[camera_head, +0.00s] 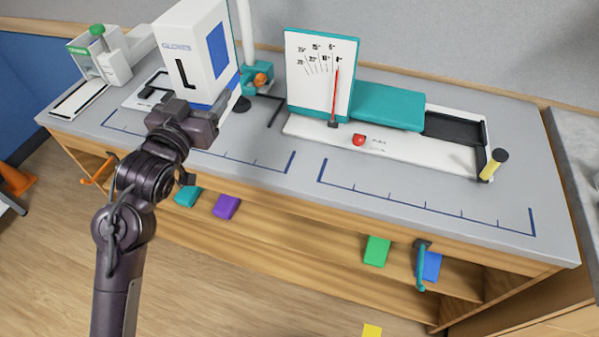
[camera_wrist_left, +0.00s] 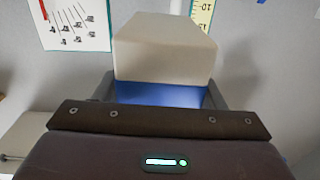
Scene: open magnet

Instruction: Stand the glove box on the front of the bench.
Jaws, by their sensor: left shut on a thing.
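The glove box (camera_head: 198,50) is a white box with a blue panel, a large letter L and the word GLOVES. It is upright in the head view, over the left part of the bench (camera_head: 270,185). My left gripper (camera_head: 205,112) is shut on its lower part. The left wrist view shows the box (camera_wrist_left: 165,48) with a pale face and a blue band between the fingers. I cannot tell whether its bottom touches the bench. The gripper hides part of its lower end. My right gripper is not in view.
Blue marked lines (camera_head: 425,203) run along the bench front, which is clear. Behind stand a gauge board (camera_head: 310,75) with a red needle, a teal block (camera_head: 385,105) and a yellow-handled lever (camera_head: 492,165). A white device with a green knob (camera_head: 97,30) stands at the far left.

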